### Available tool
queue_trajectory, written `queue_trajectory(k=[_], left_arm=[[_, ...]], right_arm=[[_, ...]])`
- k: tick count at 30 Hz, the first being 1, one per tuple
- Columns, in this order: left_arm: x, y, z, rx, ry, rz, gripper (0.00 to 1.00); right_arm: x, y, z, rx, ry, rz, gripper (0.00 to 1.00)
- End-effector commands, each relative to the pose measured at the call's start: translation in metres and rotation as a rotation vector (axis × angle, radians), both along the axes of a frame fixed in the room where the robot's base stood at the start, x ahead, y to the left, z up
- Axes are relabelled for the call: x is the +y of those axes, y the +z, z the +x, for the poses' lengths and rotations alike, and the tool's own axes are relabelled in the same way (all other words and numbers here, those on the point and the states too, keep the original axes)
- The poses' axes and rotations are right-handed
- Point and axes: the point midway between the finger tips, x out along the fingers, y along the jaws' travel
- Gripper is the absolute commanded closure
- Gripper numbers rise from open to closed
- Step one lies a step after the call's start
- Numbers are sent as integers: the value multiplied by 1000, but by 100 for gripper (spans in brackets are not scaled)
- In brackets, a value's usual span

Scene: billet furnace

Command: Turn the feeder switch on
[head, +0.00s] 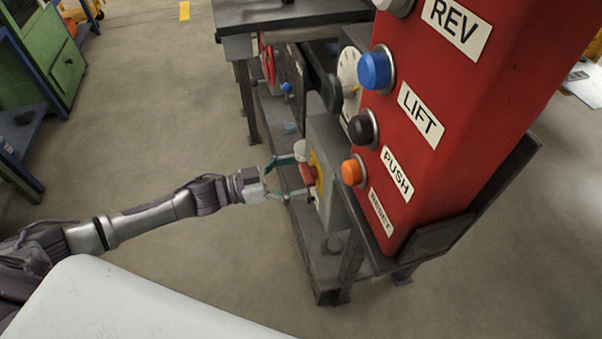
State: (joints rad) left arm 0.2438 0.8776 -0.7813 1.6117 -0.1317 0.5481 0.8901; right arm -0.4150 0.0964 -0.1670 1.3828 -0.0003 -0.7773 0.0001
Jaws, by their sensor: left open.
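A grey control box (325,135) stands on the machine frame, left of the tall red panel. A yellow plate (317,165) and a red knob (308,174) show on its left-facing side. A whitish round part (300,149) is just above the knob. I cannot read any label marking the feeder switch. My left gripper (302,177) reaches in from the left with its fingers spread, one above and one below the red knob. I cannot tell whether they touch it. My right gripper is out of view.
The red panel (480,110) carries a blue LIFT button (375,69), a black PUSH button (362,128) and an orange RESET button (352,171). A dark metal table (285,14) stands behind. A green cabinet (66,65) is at the far left. The floor between is clear.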

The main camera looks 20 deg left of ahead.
Motion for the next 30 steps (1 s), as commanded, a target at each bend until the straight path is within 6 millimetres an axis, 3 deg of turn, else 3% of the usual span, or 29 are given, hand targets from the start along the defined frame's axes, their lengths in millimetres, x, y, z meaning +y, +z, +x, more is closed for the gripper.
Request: queue_trajectory(k=[5, 14, 24, 30], left_arm=[[-10, 0, 7, 0, 0, 1, 6], [-11, 0, 8, 0, 0, 1, 8], [-11, 0, 8, 0, 1, 1, 65], [-11, 0, 8, -9, 1, 7, 66]], right_arm=[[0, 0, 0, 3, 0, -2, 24], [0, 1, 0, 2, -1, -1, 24], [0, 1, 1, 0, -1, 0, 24], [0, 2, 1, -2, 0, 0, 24]])
